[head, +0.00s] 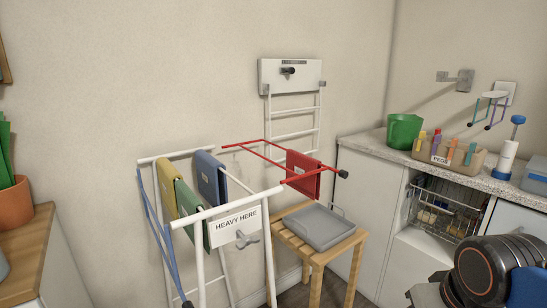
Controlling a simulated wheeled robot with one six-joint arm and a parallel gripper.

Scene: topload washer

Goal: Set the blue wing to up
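The white drying rack stands in the middle of the head view, its front rail (222,207) facing me. Its blue wing (158,224) hangs steeply down on the left side, with a dark knob (187,304) at its low end near the bottom edge. The red wing (258,151) on the right side is raised about level with the rack top and ends in a dark knob (343,173). My arm shows at the lower right, but I cannot make out my gripper's fingers.
Yellow, green, blue and red cloths hang on the rack. A wooden cabinet (38,240) is at left, a counter (375,143) at right.

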